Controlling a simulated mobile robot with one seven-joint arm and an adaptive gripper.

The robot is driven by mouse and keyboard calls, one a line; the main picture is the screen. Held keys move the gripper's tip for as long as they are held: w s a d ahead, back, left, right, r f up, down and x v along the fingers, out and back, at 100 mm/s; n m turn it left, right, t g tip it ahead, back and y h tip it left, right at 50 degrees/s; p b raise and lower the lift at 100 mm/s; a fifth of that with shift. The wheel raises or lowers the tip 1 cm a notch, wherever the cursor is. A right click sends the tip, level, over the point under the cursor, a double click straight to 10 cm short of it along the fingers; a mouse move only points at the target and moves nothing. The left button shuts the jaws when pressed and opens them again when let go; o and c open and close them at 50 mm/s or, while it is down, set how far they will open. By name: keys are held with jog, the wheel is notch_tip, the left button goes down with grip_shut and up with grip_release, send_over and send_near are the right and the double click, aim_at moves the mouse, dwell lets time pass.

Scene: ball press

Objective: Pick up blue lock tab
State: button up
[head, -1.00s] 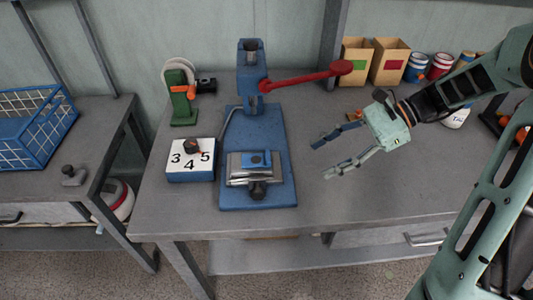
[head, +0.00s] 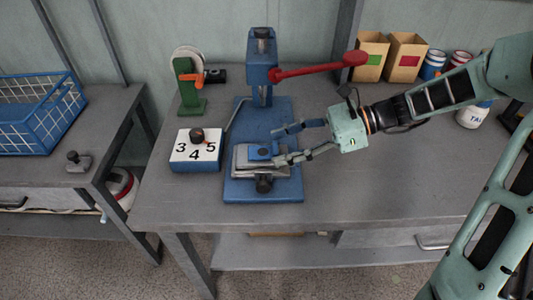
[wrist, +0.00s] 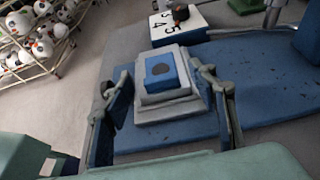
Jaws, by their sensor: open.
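The blue lock tab (head: 263,151) is a small blue block with a dark round spot on top. It sits on the silver metal fixture (head: 245,163) on the base of the blue press (head: 284,117). In the wrist view the blue lock tab (wrist: 162,70) lies ahead, between my two fingers. My gripper (head: 275,147) is open, with its fingertips reaching in from the right at the fixture. In the wrist view my gripper (wrist: 163,84) has one finger on each side of the fixture. I cannot tell whether the fingers touch anything.
The press's red lever (head: 315,69) sticks out right above the bench. A white number block (head: 195,150) with a dark knob stands left of the press. A green dispenser (head: 189,88) stands behind it. Cardboard boxes (head: 405,60) and cans stand at the back right.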

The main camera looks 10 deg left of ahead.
jog(key=shift+s+a+f, duration=0.15)
jog(key=shift+a+f, duration=0.1)
jog(key=shift+a, duration=0.25)
jog(key=c, duration=0.9)
jog(key=shift+c, duration=0.2)
